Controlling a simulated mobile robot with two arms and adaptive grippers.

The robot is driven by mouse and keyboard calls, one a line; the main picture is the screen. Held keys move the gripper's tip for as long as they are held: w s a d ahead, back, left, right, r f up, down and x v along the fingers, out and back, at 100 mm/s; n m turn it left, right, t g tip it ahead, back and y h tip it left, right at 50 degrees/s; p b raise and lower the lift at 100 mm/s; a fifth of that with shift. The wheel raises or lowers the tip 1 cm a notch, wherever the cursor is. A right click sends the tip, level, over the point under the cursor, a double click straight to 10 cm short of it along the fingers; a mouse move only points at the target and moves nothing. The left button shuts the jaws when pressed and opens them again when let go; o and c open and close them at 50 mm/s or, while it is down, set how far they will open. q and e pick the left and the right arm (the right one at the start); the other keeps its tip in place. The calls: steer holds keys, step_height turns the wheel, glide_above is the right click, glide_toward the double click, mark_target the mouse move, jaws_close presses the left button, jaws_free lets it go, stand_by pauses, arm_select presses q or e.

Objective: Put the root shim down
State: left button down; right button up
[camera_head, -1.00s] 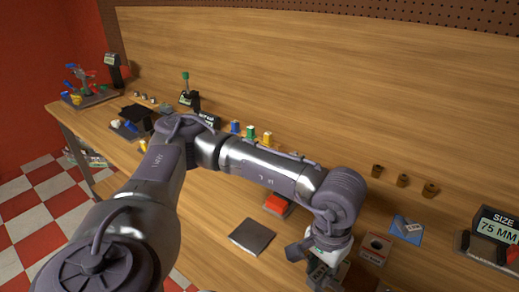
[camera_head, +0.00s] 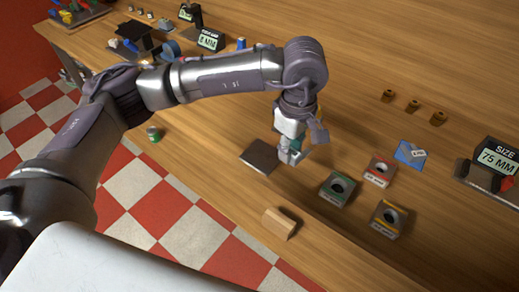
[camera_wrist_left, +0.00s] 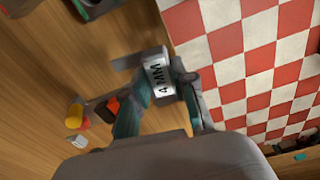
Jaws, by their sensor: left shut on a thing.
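The root shim (camera_wrist_left: 157,77), a silvery piece marked "4 MM", sits between the fingers of my left gripper (camera_wrist_left: 166,88) in the left wrist view. The gripper is shut on it. In the head view my left gripper (camera_head: 290,156) points down near the right edge of a dark square pad (camera_head: 259,157) on the bench. The shim is hard to make out there, and I cannot tell whether it touches the bench. My right gripper is not in view.
Three boxes with round holes, green (camera_head: 336,190), red (camera_head: 379,172) and yellow (camera_head: 390,219), stand right of the gripper. A wooden block (camera_head: 279,223) lies near the front edge.

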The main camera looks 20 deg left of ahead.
arm_select(q)
steer(key=shift+w+d+r+n, duration=0.1)
steer(key=shift+d+r+n, duration=0.15)
steer(key=shift+d+n, duration=0.35)
steer(key=shift+w, duration=0.1)
steer(key=p, duration=0.5)
glide_above(258, 160)
step_height(258, 160, down, 6)
steer(key=shift+d+f, duration=0.1)
steer(key=shift+f, duration=0.35)
step_height(258, 160, down, 3)
steer(key=shift+f+p, duration=0.15)
steer(key=shift+p, duration=0.55)
steer(key=shift+f, duration=0.3)
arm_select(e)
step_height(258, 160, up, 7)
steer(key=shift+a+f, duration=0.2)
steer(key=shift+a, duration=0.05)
arm_select(q)
steer(key=shift+f, duration=0.1)
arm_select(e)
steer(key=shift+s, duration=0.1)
